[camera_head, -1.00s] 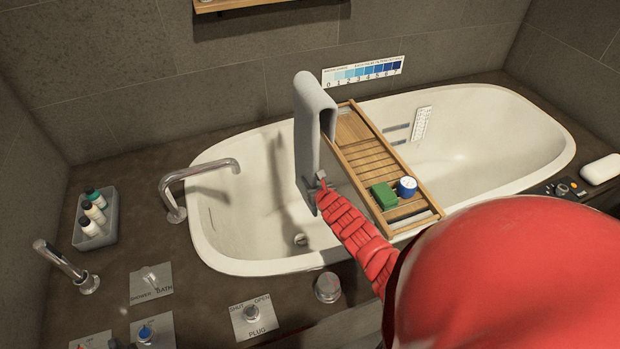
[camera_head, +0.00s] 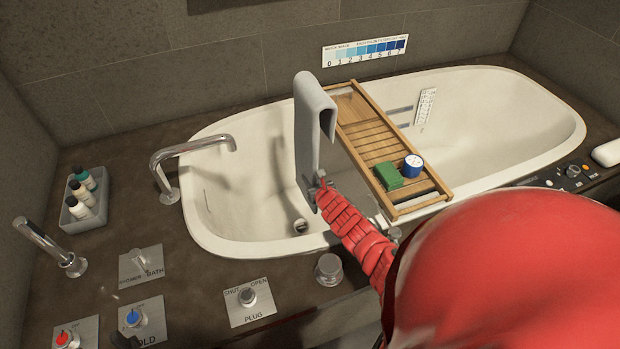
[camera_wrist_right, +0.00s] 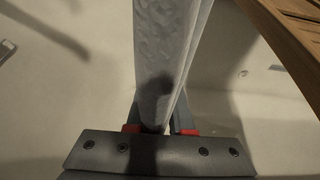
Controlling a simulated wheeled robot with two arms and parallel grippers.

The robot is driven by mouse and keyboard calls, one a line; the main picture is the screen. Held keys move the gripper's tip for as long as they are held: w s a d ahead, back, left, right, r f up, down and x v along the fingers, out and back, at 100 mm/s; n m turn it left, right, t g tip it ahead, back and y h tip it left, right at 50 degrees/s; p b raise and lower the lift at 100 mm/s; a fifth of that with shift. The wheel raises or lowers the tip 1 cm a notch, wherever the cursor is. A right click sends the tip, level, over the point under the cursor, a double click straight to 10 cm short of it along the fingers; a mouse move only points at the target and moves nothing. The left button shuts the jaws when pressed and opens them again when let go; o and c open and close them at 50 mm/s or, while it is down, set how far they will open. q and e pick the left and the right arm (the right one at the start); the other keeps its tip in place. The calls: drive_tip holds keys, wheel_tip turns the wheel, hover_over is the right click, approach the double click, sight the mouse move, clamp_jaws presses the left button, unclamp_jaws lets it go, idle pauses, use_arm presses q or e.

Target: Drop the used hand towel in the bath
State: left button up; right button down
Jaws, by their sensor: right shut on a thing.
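A grey folded hand towel (camera_head: 310,135) hangs upright over the left part of the white bath (camera_head: 215,235), its top bent over to the right. My right gripper (camera_head: 317,188) is shut on the towel's lower end. In the right wrist view the towel (camera_wrist_right: 165,60) rises from between the fingers (camera_wrist_right: 160,128), with the bath's inner surface behind it. The towel is above the bath, left of the wooden bath tray.
The wooden bath tray (camera_head: 362,122) spans the tub and carries a green block (camera_head: 388,176) and a blue-and-white tin (camera_head: 413,165). The bath tap (camera_head: 195,148) reaches over the left rim. A grey caddy with bottles (camera_head: 84,200) stands left. Controls line the front ledge.

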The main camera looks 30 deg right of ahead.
drive_tip(key=c, duration=0.7)
unclamp_jaws()
drive_tip(key=shift+s, duration=0.1)
drive_tip(key=shift+s+a+r, duration=0.1)
drive_tip(key=shift+s+r, duration=0.05)
drive_tip(key=shift+s, duration=0.35)
drive_tip(key=shift+p+v, duration=1.3)
drive_tip(key=shift+v, duration=6.8)
drive_tip(key=shift+w+r, duration=0.1)
drive_tip(key=shift+r, duration=0.1)
drive_tip(key=shift+a, duration=0.1)
